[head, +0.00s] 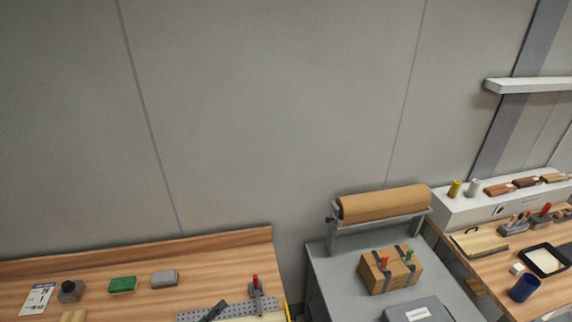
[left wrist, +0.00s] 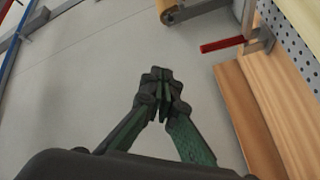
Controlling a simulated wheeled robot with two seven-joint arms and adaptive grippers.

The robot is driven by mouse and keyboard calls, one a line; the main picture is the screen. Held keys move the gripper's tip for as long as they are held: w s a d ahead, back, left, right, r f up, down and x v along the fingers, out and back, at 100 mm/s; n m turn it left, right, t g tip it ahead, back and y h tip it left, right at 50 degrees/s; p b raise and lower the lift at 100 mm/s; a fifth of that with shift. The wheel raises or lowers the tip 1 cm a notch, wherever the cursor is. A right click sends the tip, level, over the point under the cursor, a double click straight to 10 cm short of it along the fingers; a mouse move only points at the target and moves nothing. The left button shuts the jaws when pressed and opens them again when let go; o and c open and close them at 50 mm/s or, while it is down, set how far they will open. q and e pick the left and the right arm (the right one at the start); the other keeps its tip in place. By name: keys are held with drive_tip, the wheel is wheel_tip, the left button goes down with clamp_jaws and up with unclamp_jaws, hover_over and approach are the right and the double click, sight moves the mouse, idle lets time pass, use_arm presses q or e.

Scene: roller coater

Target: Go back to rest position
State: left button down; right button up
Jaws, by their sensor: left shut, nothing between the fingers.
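My left gripper (left wrist: 163,80) shows in the left wrist view with its dark fingertips together and nothing between them. It shows against plain grey, beside the wooden bench edge (left wrist: 258,110), and touches nothing that I can see. In the head view a dark shape (head: 213,311) is at the bottom edge over the perforated plate; I cannot tell if it is part of my gripper. My right gripper is in neither view.
The left bench (head: 210,258) holds a green sponge block (head: 122,285), a grey block (head: 165,278) and a red-handled clamp (head: 256,286). A grey table (head: 335,290) carries a brown roll (head: 383,203) and a strapped carton (head: 391,271). A right bench (head: 490,275) holds tools.

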use_arm(q)
drive_tip(key=s+a+f+m+g+y, duration=0.1)
drive_tip(key=s+a+f+g+y, duration=0.3)
drive_tip(key=s+a+f+y, duration=0.4)
drive_tip(key=s+a+f+m+g+y, duration=0.1)
drive_tip(key=s+a+f+g+y, duration=0.15)
drive_tip(key=s, duration=0.65)
drive_tip(key=s+a+f+m+g+y, duration=0.1)
drive_tip(key=s+a+f+g+y, duration=0.2)
drive_tip(key=s, duration=0.5)
wheel_tip(320, 180, down, 37)
drive_tip(key=s+g+b, duration=0.1)
drive_tip(key=g+b, duration=0.1)
drive_tip(key=b, duration=0.6)
drive_tip(key=s+f+g+b, duration=0.1)
drive_tip(key=s+f+b, duration=0.2)
drive_tip(key=s+f, duration=0.7)
drive_tip(key=s+f+b, duration=0.4)
drive_tip(key=s+f, duration=0.6)
drive_tip(key=f, duration=0.5)
drive_tip(key=shift+d+f+m+g+h, duration=0.15)
drive_tip(key=shift+d+m+g+h, duration=0.2)
drive_tip(key=shift+d+m+h, duration=0.1)
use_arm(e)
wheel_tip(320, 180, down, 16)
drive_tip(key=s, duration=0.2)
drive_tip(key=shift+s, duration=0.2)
